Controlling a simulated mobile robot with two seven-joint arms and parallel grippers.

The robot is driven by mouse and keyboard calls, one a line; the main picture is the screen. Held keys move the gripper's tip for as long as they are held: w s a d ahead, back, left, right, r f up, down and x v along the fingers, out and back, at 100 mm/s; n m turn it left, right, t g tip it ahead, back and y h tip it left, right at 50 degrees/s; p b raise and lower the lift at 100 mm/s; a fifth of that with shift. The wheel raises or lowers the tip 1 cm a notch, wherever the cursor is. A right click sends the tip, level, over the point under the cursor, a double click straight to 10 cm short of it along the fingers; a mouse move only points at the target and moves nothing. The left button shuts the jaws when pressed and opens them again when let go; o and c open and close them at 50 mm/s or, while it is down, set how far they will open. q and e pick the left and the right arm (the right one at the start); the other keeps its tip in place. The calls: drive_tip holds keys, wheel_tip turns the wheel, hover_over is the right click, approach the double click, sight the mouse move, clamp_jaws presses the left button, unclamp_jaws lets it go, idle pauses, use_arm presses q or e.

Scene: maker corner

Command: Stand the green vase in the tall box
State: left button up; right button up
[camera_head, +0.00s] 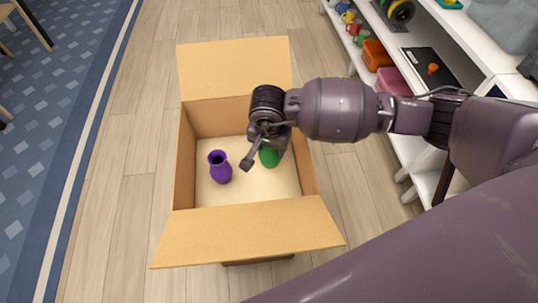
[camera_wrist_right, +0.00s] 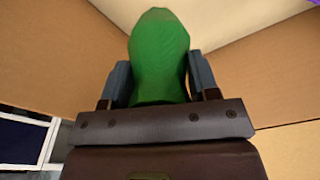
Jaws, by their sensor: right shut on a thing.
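The tall cardboard box (camera_head: 185,168) stands open on the floor, with flaps folded out at the back and front. The green vase (camera_head: 269,157) is inside the box outline in the head view, partly hidden by my right gripper (camera_head: 258,150). In the right wrist view the green vase (camera_wrist_right: 158,60) sits between the two fingers of my right gripper (camera_wrist_right: 160,85), which is shut on it. Cardboard walls surround it there. Whether the vase touches the box floor cannot be told. My left gripper is not in view.
A purple vase (camera_head: 220,167) stands in the box, left of the green one. White shelves (camera_head: 408,140) with spools, an orange bin (camera_head: 376,55) and a pink bin (camera_head: 393,81) are at the right. A blue rug (camera_head: 50,120) lies at the left. Wooden floor around the box is clear.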

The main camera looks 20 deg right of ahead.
sight(270, 157)
wheel_tip(270, 157, down, 6)
drive_tip(key=shift+s+r+b, duration=0.1)
drive_tip(key=shift+r+b, duration=0.1)
drive_tip(key=shift+b, duration=0.55)
drive_tip(key=shift+f, duration=0.1)
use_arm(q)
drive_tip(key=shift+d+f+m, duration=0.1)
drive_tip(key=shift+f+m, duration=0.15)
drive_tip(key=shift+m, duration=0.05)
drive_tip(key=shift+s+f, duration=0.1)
use_arm(e)
drive_tip(key=o, duration=0.9)
drive_tip(key=shift+o, duration=0.2)
